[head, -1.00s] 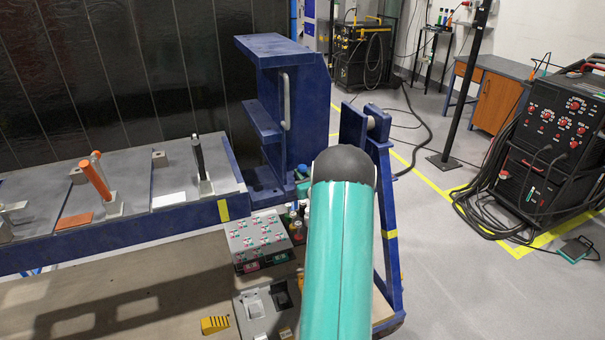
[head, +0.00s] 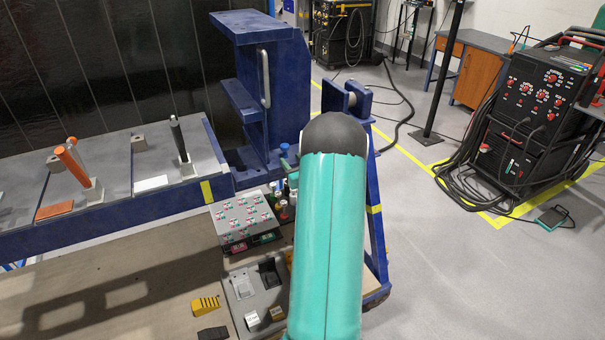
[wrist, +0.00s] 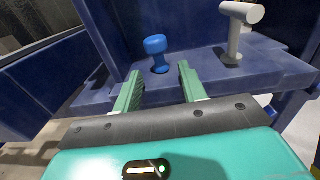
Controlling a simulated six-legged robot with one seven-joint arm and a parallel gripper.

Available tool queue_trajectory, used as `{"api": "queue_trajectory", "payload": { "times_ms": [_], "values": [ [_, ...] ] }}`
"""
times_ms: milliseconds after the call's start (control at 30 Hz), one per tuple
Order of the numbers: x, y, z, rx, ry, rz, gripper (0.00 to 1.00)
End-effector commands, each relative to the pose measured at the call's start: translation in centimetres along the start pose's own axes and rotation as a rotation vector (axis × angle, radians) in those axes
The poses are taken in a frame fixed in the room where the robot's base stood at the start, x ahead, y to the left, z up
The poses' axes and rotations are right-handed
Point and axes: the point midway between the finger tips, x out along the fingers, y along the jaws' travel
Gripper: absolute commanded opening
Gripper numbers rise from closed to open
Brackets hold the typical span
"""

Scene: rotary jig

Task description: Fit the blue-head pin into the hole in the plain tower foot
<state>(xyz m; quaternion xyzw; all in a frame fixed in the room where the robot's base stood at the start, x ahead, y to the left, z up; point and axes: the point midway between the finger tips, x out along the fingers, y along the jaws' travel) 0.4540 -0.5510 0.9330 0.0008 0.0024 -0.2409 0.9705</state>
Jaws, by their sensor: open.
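The blue-head pin (wrist: 156,47) stands upright on a dark blue ledge in the wrist view, with a rounded blue head above a narrower stem. Whether its lower end sits in a hole cannot be told. My gripper (wrist: 159,71) is open, its two green fingers apart and empty. The pin shows beyond the fingertips, in line with the gap between them. In the head view a dark blue tower (head: 262,95) stands at the end of the bench.
A grey T-shaped piece (wrist: 236,35) stands on the ledge right of the pin. The floor at right is mostly open.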

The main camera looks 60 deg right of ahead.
Motion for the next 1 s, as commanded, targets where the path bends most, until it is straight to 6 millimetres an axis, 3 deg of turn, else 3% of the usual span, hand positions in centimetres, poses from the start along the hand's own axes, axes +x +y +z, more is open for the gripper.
{"api": "queue_trajectory", "payload": {
  "times_ms": [200,400,1000],
  "values": [
    [-4.9,-0.1,0.0,0.000,0.001,-0.002,0.42],
    [-7.6,0.0,0.0,0.000,0.000,0.000,0.42],
    [-8.1,0.0,0.0,0.000,0.000,0.001,0.42]
  ]
}}
